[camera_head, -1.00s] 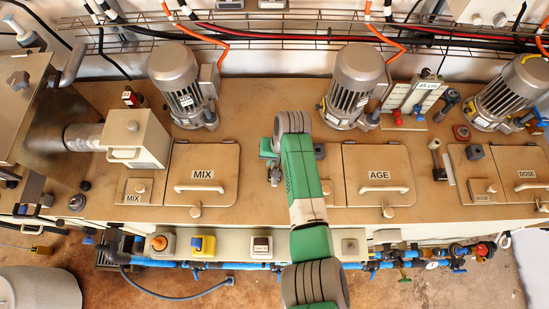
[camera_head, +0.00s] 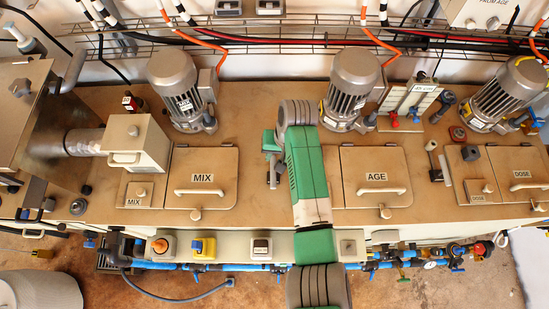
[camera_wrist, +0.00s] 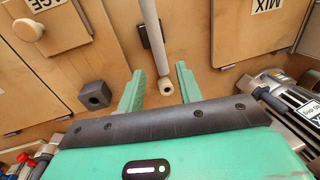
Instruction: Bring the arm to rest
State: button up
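My arm (camera_head: 308,170) is green, white and dark grey. It reaches from the bottom of the head view over the bench, between the MIX lid (camera_head: 202,191) and the AGE lid (camera_head: 376,189). My gripper shows in the wrist view (camera_wrist: 160,86) with its two green fingers apart. A pale grey rod (camera_wrist: 150,38) with a round hollow end shows between and beyond the fingers. I see no finger touching it, and its height above the bench is unclear. In the head view my gripper is mostly hidden by the arm.
Motors stand behind the lids, one by MIX (camera_head: 180,90) and one by AGE (camera_head: 350,88). A wire cable tray (camera_head: 300,45) runs along the wall. A dark cube with a hole (camera_wrist: 94,95) sits on the bench near the left finger. Blue pipes (camera_head: 225,267) run below the front edge.

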jog(key=shift+d+r, duration=0.15)
jog(key=shift+r, duration=0.4)
